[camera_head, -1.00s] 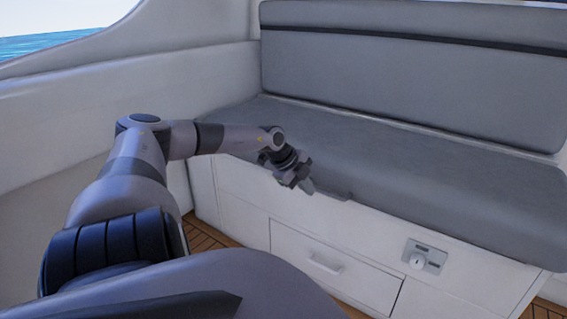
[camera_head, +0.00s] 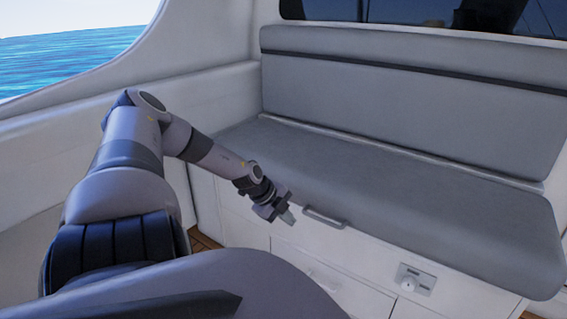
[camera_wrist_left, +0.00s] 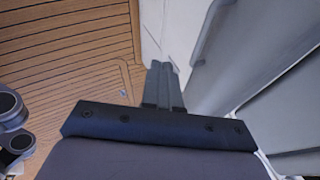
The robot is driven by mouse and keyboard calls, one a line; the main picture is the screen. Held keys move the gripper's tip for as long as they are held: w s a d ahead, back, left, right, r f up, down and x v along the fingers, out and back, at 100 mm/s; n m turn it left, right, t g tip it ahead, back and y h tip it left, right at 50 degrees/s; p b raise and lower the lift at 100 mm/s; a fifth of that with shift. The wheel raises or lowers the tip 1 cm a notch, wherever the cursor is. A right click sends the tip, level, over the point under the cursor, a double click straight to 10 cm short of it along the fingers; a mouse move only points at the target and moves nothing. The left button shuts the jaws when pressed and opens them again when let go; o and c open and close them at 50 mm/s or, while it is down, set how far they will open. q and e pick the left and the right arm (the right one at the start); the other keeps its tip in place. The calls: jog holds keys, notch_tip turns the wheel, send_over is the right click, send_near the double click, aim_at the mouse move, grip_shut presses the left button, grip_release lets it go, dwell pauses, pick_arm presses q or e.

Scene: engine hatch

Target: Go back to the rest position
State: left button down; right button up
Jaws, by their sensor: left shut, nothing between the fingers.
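My left gripper (camera_head: 287,216) is at the end of my left arm, in front of the bench's front edge and just left of the grey handle (camera_head: 324,218) on that edge. Its fingers are shut with nothing between them; they show pressed together in the left wrist view (camera_wrist_left: 163,85). The grey bench seat (camera_head: 400,185) is down flat on its white base. My right gripper is not in view.
The white bench base has a drawer (camera_head: 325,281) and a latch panel (camera_head: 415,280). A grey backrest (camera_head: 420,100) stands behind the seat. Wooden floor (camera_wrist_left: 70,60) shows clear beside the base in the left wrist view. A window (camera_head: 75,58) is at the left.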

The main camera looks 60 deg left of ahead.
pick_arm(q)
jog(key=shift+s+r+p, duration=0.3)
jog(key=shift+s+p, duration=0.15)
jog(key=shift+s, duration=0.15)
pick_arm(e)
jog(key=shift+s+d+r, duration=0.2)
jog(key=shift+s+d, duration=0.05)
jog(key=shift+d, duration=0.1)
pick_arm(q)
jog(key=s+d+f+n+t+h, duration=0.15)
jog(key=d+f, duration=0.25)
jog(key=d, duration=0.7)
jog(key=w+d+f+n+t+h, duration=0.1)
jog(key=d+f+n, duration=0.25)
jog(key=d, duration=0.85)
jog(key=s+d+f+n+t+h, duration=0.1)
jog(key=d+f, duration=0.3)
jog(key=d, duration=0.7)
jog(key=s+d+r+n+y, duration=0.2)
jog(key=s+d+r+n, duration=0.1)
jog(key=d+n, duration=0.4)
notch_tip(320, 180, up, 14)
jog(key=s+m+p, duration=0.1)
jog(key=p, duration=1.6)
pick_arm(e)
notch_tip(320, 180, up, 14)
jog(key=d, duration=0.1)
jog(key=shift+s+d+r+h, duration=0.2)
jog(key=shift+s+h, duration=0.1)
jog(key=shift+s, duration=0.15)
